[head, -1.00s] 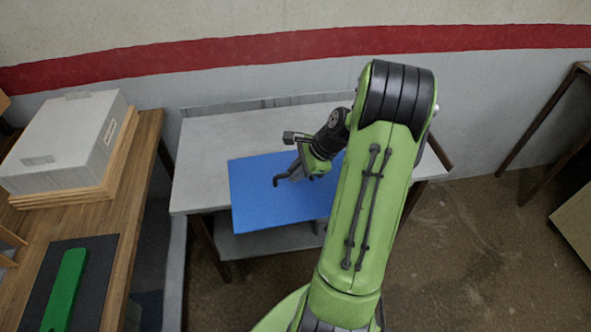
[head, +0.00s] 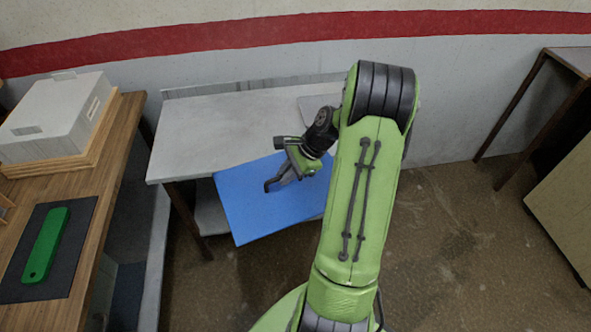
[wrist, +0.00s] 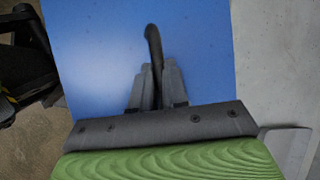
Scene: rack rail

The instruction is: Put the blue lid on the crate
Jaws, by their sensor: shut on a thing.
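The blue lid (head: 250,205) is a flat rectangular panel with a dark bent handle (head: 273,184). My gripper (head: 286,174) is shut on that handle and the lid hangs from it, turned slightly, over the front edge of the grey table. In the wrist view the two fingers (wrist: 156,88) pinch the dark handle, and the blue lid (wrist: 95,60) fills much of the picture. No open crate shows clearly. A pale grey box (head: 50,120) on the wooden table at left looks closed; I cannot tell whether it is the crate.
The grey table (head: 200,140) has bare room on its left, with a pale flat thing (head: 313,108) near its back. The wooden table (head: 95,210) holds the pale box on a wooden tray (head: 100,138), and a green bar (head: 46,243) on a dark mat (head: 75,270). Open floor lies right.

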